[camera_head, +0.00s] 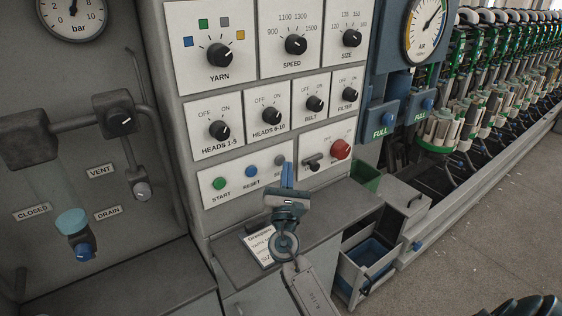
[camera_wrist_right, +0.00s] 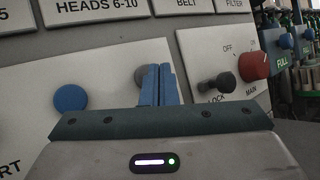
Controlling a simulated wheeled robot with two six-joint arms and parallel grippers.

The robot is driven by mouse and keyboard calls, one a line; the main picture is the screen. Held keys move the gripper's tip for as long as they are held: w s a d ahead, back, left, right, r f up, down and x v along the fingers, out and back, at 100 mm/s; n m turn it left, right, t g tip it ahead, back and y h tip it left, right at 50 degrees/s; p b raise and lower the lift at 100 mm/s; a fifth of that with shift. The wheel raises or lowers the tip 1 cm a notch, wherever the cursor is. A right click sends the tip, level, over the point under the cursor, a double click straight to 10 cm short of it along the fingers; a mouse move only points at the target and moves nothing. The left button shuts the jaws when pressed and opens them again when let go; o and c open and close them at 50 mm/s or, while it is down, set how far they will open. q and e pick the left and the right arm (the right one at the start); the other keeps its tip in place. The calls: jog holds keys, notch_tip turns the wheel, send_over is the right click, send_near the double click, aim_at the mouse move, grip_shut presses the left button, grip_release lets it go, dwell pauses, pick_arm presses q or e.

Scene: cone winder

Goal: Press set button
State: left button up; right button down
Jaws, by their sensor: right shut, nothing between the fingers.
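The set button is a grey round button (camera_head: 280,160) at the right end of the lower panel's row, after the green start button (camera_head: 219,183) and the blue reset button (camera_head: 251,171). Its label is partly covered by my right gripper (camera_head: 287,168). That gripper is shut and empty, with its blue fingers upright in front of the panel, just right of the set button. In the right wrist view the fingertips (camera_wrist_right: 158,68) overlap the grey set button (camera_wrist_right: 142,77), whose left part shows. I cannot tell whether they touch it. My left gripper is not in view.
The red main knob (camera_head: 341,149) and the black lock lever (camera_head: 312,163) are close by on the right. Rows of dark knobs stand above. A grey ledge with a paper card (camera_head: 258,247) lies below. Open drawers (camera_head: 363,268) are at lower right.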

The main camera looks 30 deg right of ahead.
jog(key=shift+s, duration=0.3)
jog(key=s, duration=0.4)
jog(key=shift+s+d+p, duration=0.2)
jog(key=shift+s+p, duration=0.1)
jog(key=shift+s, duration=0.1)
dwell(0.7)
